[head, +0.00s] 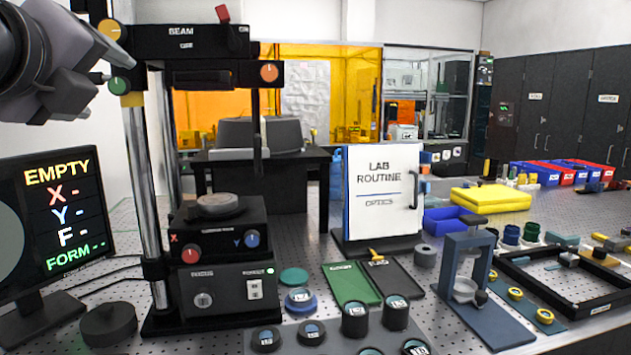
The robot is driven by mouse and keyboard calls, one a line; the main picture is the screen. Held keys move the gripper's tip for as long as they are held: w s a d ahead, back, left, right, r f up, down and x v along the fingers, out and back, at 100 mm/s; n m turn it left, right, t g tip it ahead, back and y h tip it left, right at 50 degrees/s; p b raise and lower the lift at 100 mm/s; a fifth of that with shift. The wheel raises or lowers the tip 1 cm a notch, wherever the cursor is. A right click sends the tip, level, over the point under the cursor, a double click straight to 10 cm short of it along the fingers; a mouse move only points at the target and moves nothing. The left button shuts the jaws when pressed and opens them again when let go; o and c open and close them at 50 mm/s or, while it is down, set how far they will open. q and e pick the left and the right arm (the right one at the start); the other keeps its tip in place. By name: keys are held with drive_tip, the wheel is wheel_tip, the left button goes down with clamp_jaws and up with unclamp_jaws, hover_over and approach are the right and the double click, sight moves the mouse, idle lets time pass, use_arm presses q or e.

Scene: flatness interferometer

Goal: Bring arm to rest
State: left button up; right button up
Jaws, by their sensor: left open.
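My left arm comes in at the top left of the head view. Its left gripper (82,82) is open, with nothing seen between its fingers. It hangs in the air to the left of the interferometer's column, in front of the white wall and above the monitor. The interferometer (219,255) has a tall post, a top bar marked BEAM and a black base with red and blue knobs. A grey round piece (218,205) sits on its stage. The monitor (62,225) reads EMPTY with dashes for X, Y, F and FORM. My right gripper is not in view.
A grey tray (255,338) with several round pieces stands at the front. Green and black trays (350,285), a LAB ROUTINE board (383,190), a blue-based stand (485,315) and a black frame (590,305) fill the bench to the right. A dark round puck (108,325) lies near the monitor.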

use_arm(q)
drive_tip(key=w+d+f+n+g+h, duration=0.1)
drive_tip(key=d+f+n+g+h, duration=0.2)
drive_tip(key=f, duration=1.3)
drive_tip(key=w+d+f+n+g+h, duration=0.15)
drive_tip(key=d+f+n, duration=0.3)
drive_tip(key=f, duration=1.05)
drive_tip(key=s+a+f+n+g+y, duration=0.1)
drive_tip(key=s+a+f+n+g, duration=0.25)
drive_tip(key=s+f+n, duration=0.75)
drive_tip(key=s+a+f+n+g+y, duration=0.15)
drive_tip(key=s+f+n+g, duration=0.35)
drive_tip(key=s+f, duration=1.05)
drive_tip(key=w+d+f+t+h, duration=0.2)
drive_tip(key=w+f+t, duration=0.4)
drive_tip(key=f, duration=0.4)
drive_tip(key=shift+w+t+h, duration=0.35)
drive_tip(key=shift+t+h, duration=0.05)
drive_tip(key=shift+t, duration=0.2)
